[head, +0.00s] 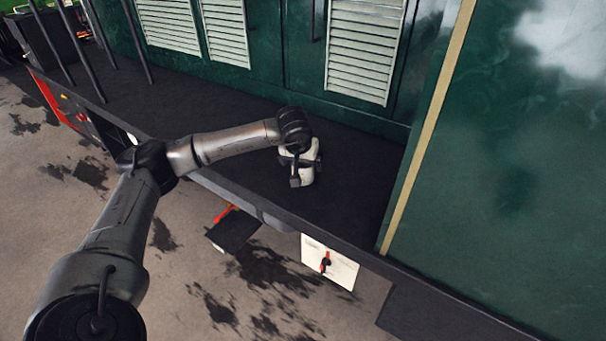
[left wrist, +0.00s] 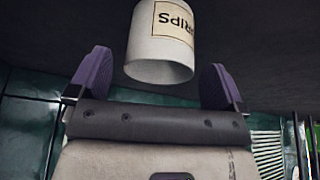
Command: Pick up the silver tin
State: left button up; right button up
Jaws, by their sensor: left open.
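A pale silver-grey cylindrical tin (left wrist: 160,62) shows in the left wrist view, with a cream label cut off by the top edge. The label's lettering appears upside down and is only partly readable. My left gripper (left wrist: 157,80) is open, with one purple-padded finger on each side of the tin and visible gaps between. In the head view my left gripper (head: 301,181) points down over the dark running board; I cannot make out the tin there, as the gripper hides that spot. My right gripper is in neither view.
The dark running board (head: 200,108) runs along the green tram body with louvred panels (head: 361,50). A green panel with a yellow edge strip (head: 425,135) closes its right side. A white plate with a red-and-black part (head: 341,268) hangs below the edge.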

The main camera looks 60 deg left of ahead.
pick_arm(q)
jog(key=x, duration=0.3)
jog(key=shift+s+d+b, duration=0.1)
jog(key=shift+b, duration=0.2)
jog(key=shift+r, duration=0.1)
jog(key=c, duration=1)
